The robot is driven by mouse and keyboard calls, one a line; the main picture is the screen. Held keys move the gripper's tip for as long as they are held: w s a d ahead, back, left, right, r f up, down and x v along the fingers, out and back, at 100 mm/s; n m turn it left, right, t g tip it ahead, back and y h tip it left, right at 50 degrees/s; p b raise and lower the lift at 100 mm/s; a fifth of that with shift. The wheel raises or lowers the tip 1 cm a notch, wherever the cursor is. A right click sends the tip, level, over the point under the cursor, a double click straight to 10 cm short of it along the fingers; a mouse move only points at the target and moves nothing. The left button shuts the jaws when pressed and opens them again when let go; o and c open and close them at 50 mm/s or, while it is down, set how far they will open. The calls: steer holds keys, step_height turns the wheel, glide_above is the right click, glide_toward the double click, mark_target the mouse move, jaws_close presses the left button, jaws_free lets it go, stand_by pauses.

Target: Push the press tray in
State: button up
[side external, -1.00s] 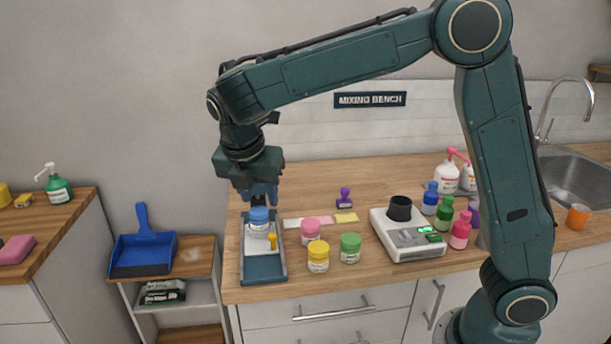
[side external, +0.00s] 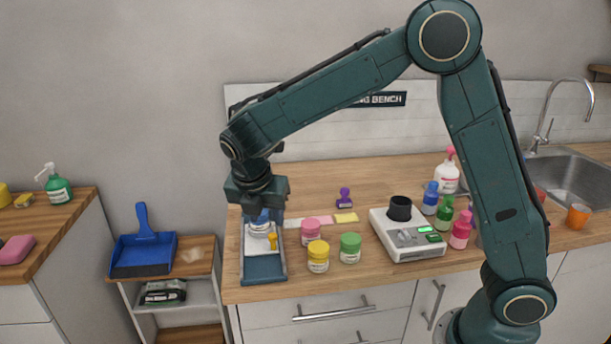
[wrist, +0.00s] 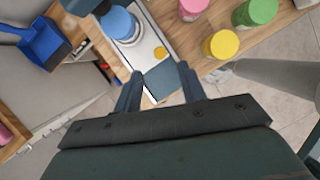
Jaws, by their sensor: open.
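The press tray is a white slide with a yellow knob (side external: 272,241) in a blue-grey frame (side external: 264,268), at the left end of the wooden counter. A white jar (side external: 259,231) with a blue lid stands on it, its lid partly covered by my gripper in the side view. My gripper (wrist: 158,72) points down with its fingers apart and nothing held between them. In the wrist view the blue-lidded jar (wrist: 118,23) and yellow knob (wrist: 160,53) lie beyond the fingertips. The side view does not show clearly whether the fingers touch anything.
Pink (side external: 311,231), yellow (side external: 318,257) and green (side external: 350,248) jars stand close to the right of the tray. A white device (side external: 408,238) with a black cup is farther right. Coloured bottles and a sink are beyond. A lower shelf with a blue dustpan (side external: 144,252) is left.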

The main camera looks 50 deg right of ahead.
mark_target(272, 234)
steer(key=shift+x, duration=3.4)
steer(key=shift+c, duration=0.2)
jaws_close()
steer(key=shift+w+d, duration=0.1)
